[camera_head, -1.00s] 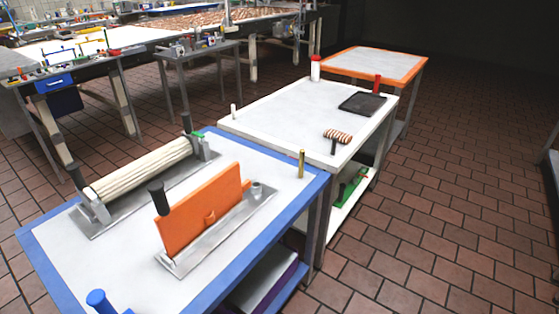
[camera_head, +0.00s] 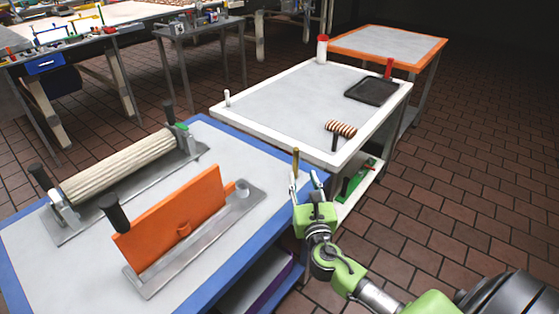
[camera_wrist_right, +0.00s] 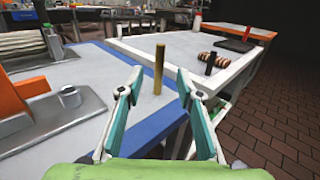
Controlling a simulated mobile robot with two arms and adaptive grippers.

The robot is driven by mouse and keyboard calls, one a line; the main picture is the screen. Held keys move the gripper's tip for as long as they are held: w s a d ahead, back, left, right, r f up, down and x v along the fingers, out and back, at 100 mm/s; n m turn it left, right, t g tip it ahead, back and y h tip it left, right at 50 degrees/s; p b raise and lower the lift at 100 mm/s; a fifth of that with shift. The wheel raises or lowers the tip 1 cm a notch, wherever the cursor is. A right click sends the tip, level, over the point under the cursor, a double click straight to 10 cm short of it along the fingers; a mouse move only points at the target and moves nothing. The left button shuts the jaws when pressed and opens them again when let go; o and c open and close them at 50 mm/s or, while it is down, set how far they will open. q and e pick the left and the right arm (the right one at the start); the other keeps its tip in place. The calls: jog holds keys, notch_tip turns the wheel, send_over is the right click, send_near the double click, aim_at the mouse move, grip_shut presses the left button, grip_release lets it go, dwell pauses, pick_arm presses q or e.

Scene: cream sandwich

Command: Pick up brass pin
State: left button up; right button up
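The brass pin (camera_head: 295,162) is a thin gold rod standing upright near the right corner of the blue-edged table. My right gripper (camera_head: 306,180) is at that corner, on the near side of the pin, with its fingers apart. No finger is seen touching the pin. The head view hides the pin's lower part behind the gripper. My left gripper is not in view.
The blue-edged table (camera_head: 250,160) also bears an orange upright panel (camera_head: 170,222) on a metal base and a ribbed roller (camera_head: 115,168). A white table (camera_head: 275,105) adjoins behind, with a black tray (camera_head: 371,91) and a striped roller (camera_head: 341,129). Tiled floor is free at right.

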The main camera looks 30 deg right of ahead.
aim_at(297, 154)
jog(key=x, duration=0.7)
jog(key=shift+w+d, duration=0.1)
jog(key=x, duration=0.6)
jog(key=shift+r, duration=0.3)
grip_shut()
